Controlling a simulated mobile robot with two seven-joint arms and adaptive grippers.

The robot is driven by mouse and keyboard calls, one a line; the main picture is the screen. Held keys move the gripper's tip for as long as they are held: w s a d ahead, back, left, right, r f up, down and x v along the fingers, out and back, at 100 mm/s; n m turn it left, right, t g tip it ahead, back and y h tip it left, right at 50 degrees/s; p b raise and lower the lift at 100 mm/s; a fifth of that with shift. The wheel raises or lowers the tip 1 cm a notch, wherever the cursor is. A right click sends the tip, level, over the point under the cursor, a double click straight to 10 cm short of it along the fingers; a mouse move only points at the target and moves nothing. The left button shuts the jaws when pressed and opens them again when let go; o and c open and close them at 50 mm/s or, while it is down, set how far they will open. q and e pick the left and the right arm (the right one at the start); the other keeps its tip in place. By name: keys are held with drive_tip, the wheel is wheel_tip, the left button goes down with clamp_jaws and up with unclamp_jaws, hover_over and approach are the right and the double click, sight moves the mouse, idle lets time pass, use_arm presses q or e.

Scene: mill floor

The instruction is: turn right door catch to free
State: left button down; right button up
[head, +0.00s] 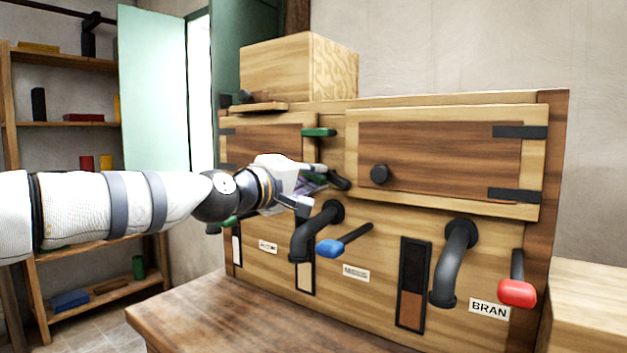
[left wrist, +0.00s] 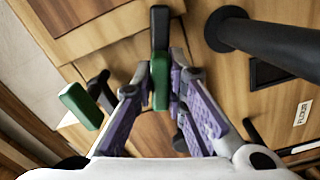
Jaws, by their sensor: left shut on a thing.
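The right door (head: 445,155) is a dark wood panel with a round black knob, shut in the light wooden cabinet front. My left gripper (head: 312,187) reaches in from the left, at the door's lower left corner. It is shut on a catch with a green grip (left wrist: 160,82), seen between the purple-padded fingers in the left wrist view; from its place this looks like the right door catch. Another green catch (head: 318,132) sits above, between the doors. My right gripper is not in view.
Black curved pipes (head: 318,230) stick out below, close to my gripper. A blue-ended lever (head: 330,248) and a red-ended lever (head: 516,291) stand out too. A wooden ledge (head: 210,305) runs in front. A shelf (head: 60,125) stands at the left.

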use_arm(q)
drive_tip(key=m, duration=0.4)
drive_tip(key=shift+f+m+b, duration=0.1)
drive_tip(key=shift+m+b, duration=0.2)
drive_tip(key=shift+m, duration=2.5)
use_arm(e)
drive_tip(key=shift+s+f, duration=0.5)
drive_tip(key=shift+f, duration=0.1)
use_arm(q)
drive_tip(key=c, duration=1.6)
unclamp_jaws()
drive_tip(key=shift+s, duration=0.1)
drive_tip(key=v, duration=1.2)
